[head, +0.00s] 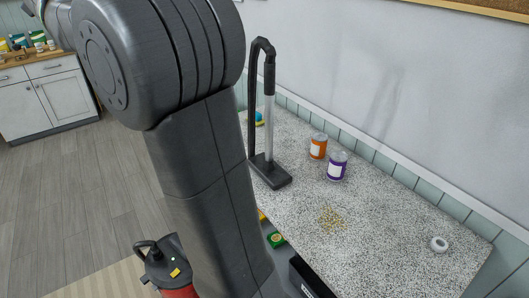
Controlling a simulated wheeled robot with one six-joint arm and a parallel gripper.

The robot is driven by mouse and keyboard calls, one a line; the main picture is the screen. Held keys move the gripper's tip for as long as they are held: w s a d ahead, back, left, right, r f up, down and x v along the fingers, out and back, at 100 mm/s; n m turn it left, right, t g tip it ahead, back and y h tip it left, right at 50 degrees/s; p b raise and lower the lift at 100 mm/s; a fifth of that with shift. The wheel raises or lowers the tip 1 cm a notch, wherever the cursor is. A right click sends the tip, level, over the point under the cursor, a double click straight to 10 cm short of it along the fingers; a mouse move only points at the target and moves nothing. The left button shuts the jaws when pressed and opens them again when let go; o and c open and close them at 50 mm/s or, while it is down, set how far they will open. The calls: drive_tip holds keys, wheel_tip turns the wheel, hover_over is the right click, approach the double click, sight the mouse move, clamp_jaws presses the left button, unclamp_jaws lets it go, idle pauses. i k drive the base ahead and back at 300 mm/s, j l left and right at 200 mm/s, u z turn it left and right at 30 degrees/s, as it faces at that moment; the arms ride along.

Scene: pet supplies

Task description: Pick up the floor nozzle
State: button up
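The floor nozzle (271,173) has a flat black head resting on the speckled counter (385,240). A metal tube rises upright from it to a black grip, and a black hose bends over the top and runs down its left side. My arm's large dark links fill the left middle of the head view and stand just left of the nozzle, hiding part of the counter's near edge. My gripper is out of view, so its distance from the nozzle cannot be seen.
An orange-labelled jar (318,146) and a purple-labelled jar (337,166) stand right of the nozzle. Spilled yellow bits (331,220) and a white ring (439,244) lie on the counter. A red canister vacuum (165,268) stands on the floor. A wall borders the counter's back.

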sight(263, 164)
drive_tip(key=i+j+z, duration=0.15)
drive_tip(key=i+j, duration=0.2)
drive_tip(key=i+j+z, duration=0.2)
drive_tip(key=j, duration=0.4)
drive_tip(key=i+z, duration=0.1)
drive_tip(key=z, duration=1.65)
